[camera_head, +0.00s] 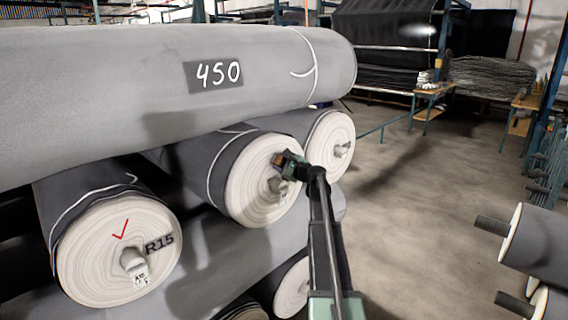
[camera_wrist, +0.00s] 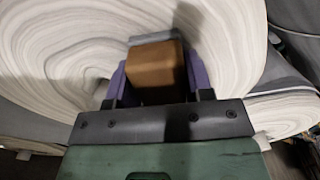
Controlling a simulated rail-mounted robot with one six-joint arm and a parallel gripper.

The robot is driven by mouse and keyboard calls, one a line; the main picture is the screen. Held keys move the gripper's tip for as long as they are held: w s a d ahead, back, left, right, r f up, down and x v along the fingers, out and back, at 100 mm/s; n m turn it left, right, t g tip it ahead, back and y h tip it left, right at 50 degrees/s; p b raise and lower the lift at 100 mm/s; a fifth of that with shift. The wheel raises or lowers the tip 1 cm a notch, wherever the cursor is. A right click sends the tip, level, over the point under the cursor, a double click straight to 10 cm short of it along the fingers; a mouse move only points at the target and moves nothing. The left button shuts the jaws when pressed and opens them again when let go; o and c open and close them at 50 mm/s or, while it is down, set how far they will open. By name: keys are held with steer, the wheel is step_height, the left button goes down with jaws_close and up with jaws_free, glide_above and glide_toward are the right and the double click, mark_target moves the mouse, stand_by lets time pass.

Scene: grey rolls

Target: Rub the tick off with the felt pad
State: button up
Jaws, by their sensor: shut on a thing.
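A red tick (camera_head: 121,229) is on the white end face of the lower left roll (camera_head: 90,262), beside the black label R15 (camera_head: 160,244). My gripper (camera_head: 280,163) is in front of the end of the middle roll (camera_head: 246,190), to the right of and higher than the tick. In the wrist view my gripper (camera_wrist: 153,75) is shut on a brown block with a grey face at its far side, which appears to be the felt pad (camera_wrist: 155,64). The spiral end of a roll (camera_wrist: 60,45) fills the view behind the pad. The tick is not in the wrist view.
A large grey roll (camera_head: 120,85) marked 450 lies across the top. Core ends with tags stick out of the rolls, one below the tick (camera_head: 135,267). Another roll end (camera_head: 330,145) is right of my gripper. Open floor (camera_head: 430,190) lies to the right.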

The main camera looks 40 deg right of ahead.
mark_target(269, 158)
steer(key=shift+s+a, duration=0.15)
steer(key=shift+a, duration=0.9)
steer(key=shift+s+a, duration=0.15)
steer(key=shift+a, duration=0.9)
step_height(269, 158, up, 3)
steer(key=p, duration=0.2)
steer(key=shift+f+p, duration=0.15)
steer(key=shift+p, duration=0.25)
steer(key=shift+d+f, duration=0.1)
steer(key=shift+w+d+f, duration=0.1)
steer(key=shift+w+d, duration=0.05)
steer(key=shift+d, duration=0.55)
steer(key=shift+w+d, duration=0.1)
steer(key=shift+d, duration=0.55)
steer(key=shift+w+d, duration=0.2)
steer(key=shift+d, duration=1.2)
steer(key=shift+s+d, duration=0.15)
steer(key=shift+s, duration=1.35)
